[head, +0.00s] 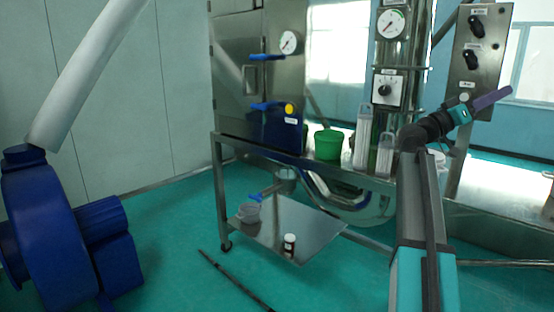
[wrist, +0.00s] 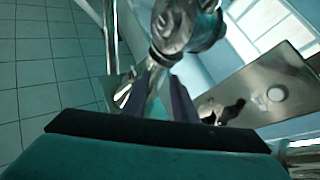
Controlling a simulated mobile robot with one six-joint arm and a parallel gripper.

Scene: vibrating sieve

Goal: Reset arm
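My gripper (head: 506,91) is at the right of the head view, raised above the steel bench and in front of the control panel (head: 484,45). Its purple fingers point up and to the right. In the wrist view my gripper (wrist: 162,82) shows two dark fingers with a gap between them. It is open, and nothing is seen held in it. A shiny steel fitting (wrist: 180,25) shows beyond the fingertips, and I cannot tell its distance.
The steel bench (head: 340,170) carries a green cup (head: 328,145) and clear tubes (head: 362,142). A blue blower (head: 45,235) stands left. The green floor between is mostly open.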

